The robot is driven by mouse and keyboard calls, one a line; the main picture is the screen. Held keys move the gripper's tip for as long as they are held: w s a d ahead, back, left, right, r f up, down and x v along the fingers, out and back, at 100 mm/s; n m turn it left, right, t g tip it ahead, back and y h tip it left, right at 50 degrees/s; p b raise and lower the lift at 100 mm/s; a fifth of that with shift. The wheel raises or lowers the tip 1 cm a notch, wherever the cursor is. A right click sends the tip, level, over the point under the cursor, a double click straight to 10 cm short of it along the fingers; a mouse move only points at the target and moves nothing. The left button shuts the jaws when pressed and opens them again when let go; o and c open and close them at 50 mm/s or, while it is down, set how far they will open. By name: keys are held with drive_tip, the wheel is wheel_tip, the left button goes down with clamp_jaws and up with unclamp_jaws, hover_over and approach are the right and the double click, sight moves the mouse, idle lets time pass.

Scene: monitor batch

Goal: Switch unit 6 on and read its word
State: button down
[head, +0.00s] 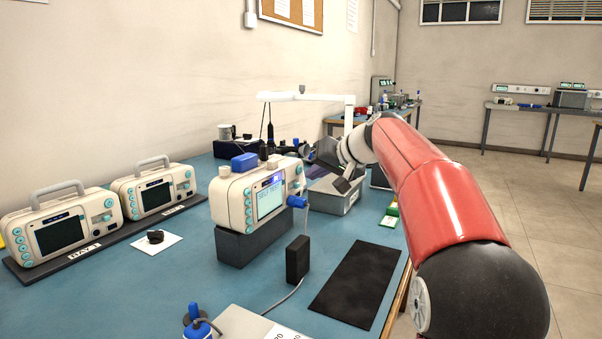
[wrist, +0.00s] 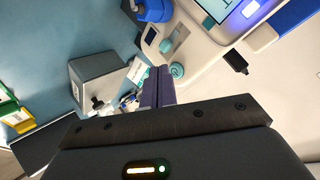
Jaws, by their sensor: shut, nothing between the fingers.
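A cream monitor unit (head: 232,203) stands on a dark block in the middle of the blue bench. Its screen (head: 270,197) is lit pale, with dark text too small to read. A blue-lit patch sits at its upper edge; I cannot read a unit number. In the wrist view part of this unit (wrist: 207,52) shows at upper right, with a teal knob (wrist: 177,70), a teal button and a corner of the lit screen. My gripper (wrist: 158,72) is shut and empty, its tips just left of the knob in the picture. Contact cannot be told.
Two dark-screened units (head: 62,237) (head: 153,194) stand on a dark rack (head: 100,246) at left. A blue plug (head: 297,201) sticks out of the lit unit's side. A black cable box (head: 297,259), black mat (head: 357,283) and grey bin (head: 333,203) are nearby.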

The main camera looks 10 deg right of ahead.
drive_tip(key=s+d+b, duration=0.1)
drive_tip(key=d, duration=0.1)
drive_tip(key=s+d, duration=0.2)
drive_tip(key=shift+b, duration=0.4)
idle(0.6)
